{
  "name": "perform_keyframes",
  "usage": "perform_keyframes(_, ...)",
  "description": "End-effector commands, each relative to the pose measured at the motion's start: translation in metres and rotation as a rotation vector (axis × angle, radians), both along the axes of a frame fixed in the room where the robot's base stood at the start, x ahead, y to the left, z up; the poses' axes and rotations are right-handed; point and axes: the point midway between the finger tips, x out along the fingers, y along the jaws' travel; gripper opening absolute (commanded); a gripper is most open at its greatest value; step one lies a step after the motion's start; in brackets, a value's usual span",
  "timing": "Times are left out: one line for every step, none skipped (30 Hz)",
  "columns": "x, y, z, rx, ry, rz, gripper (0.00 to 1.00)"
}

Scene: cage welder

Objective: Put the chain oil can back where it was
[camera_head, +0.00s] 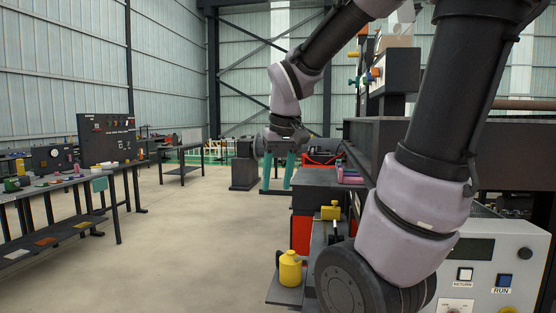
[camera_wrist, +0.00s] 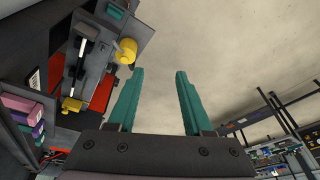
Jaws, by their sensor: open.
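A yellow can with a narrow neck, which looks like the chain oil can (camera_head: 290,268), stands upright on a small dark shelf (camera_head: 284,294) at the lower middle of the head view. In the wrist view the yellow can (camera_wrist: 126,50) shows left of the fingers, at the shelf's edge. My gripper (camera_head: 278,184) has two teal fingers pointing down, farther back than the can and apart from it. In the wrist view my gripper (camera_wrist: 160,72) is open, with only bare floor between its fingers. I cannot tell the can's original place.
A yellow-topped black tool (camera_head: 331,211) stands behind the can, beside a red cabinet (camera_head: 301,234). Pink and purple blocks (camera_head: 350,175) lie on the bench beyond. A control panel (camera_head: 490,270) is at right. Workbenches (camera_head: 75,180) stand at left, with open floor (camera_head: 190,250) between.

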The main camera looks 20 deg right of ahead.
Motion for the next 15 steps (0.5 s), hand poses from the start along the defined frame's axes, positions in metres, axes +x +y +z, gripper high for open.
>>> perform_keyframes(-0.012, 0.002, 0.014, 0.050, -0.064, -0.047, 0.51)
perform_keyframes(-0.018, 0.005, 0.020, 0.080, -0.097, -0.072, 0.51)
perform_keyframes(-0.026, 0.008, 0.027, 0.118, -0.137, -0.103, 0.51)
perform_keyframes(-0.031, 0.010, 0.033, 0.144, -0.166, -0.125, 0.51)
perform_keyframes(-0.035, 0.012, 0.037, 0.167, -0.192, -0.144, 0.51)
perform_keyframes(-0.041, 0.014, 0.042, 0.196, -0.223, -0.167, 0.51)
perform_keyframes(-0.044, 0.016, 0.045, 0.214, -0.243, -0.182, 0.51)
perform_keyframes(-0.047, 0.017, 0.048, 0.229, -0.260, -0.194, 0.51)
perform_keyframes(-0.051, 0.019, 0.051, 0.247, -0.279, -0.207, 0.51)
perform_keyframes(-0.052, 0.020, 0.053, 0.257, -0.291, -0.214, 0.51)
perform_keyframes(-0.054, 0.021, 0.054, 0.266, -0.299, -0.221, 0.51)
perform_keyframes(-0.055, 0.021, 0.056, 0.274, -0.308, -0.228, 0.51)
perform_keyframes(-0.056, 0.022, 0.056, 0.279, -0.311, -0.231, 0.51)
perform_keyframes(-0.057, 0.022, 0.056, 0.280, -0.313, -0.233, 0.51)
perform_keyframes(-0.057, 0.022, 0.056, 0.283, -0.314, -0.234, 0.51)
